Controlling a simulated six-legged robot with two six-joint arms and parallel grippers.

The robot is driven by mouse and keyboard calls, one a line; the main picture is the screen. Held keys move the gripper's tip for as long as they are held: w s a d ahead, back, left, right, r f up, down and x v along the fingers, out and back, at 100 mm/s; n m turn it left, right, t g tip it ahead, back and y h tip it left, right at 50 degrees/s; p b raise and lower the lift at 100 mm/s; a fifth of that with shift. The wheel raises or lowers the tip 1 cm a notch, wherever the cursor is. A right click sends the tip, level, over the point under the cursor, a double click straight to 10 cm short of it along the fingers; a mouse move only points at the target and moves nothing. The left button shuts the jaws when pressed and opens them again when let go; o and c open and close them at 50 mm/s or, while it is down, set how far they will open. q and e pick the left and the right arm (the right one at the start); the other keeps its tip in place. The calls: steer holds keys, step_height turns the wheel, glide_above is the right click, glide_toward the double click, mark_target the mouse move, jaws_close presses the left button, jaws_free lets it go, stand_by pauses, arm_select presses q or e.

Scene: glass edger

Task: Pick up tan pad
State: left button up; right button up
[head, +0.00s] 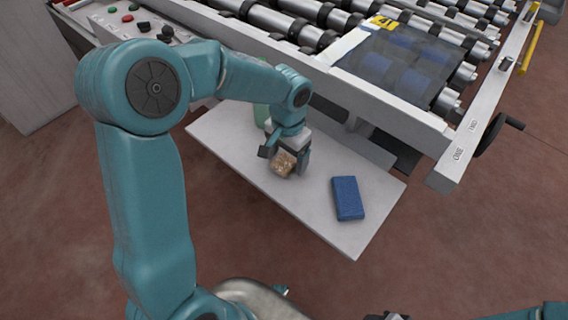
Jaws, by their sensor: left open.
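The tan pad (284,164) is a small, rough, speckled block on the white shelf (325,222), left of the blue pad. My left gripper (285,158) reaches down over it from above. Its jaws are open, with one dark finger at the pad's left and the other at its right. The gripper hides the upper part of the pad. I cannot tell whether the fingers touch it. A dark part of what looks like my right gripper (386,316) shows at the bottom edge, mostly cut off.
A blue pad (347,198) lies on the shelf to the right. A pale green item (261,114) stands behind my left arm, partly hidden. The roller machine's white frame (395,115) with a glass pane (390,65) rises behind the shelf. A black crank handle (497,130) sticks out at right.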

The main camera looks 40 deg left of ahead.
arm_select(q)
steer(key=shift+s, duration=0.1)
steer(key=shift+c, duration=1.2)
steer(key=c, duration=0.9)
steer(key=shift+o, duration=0.2)
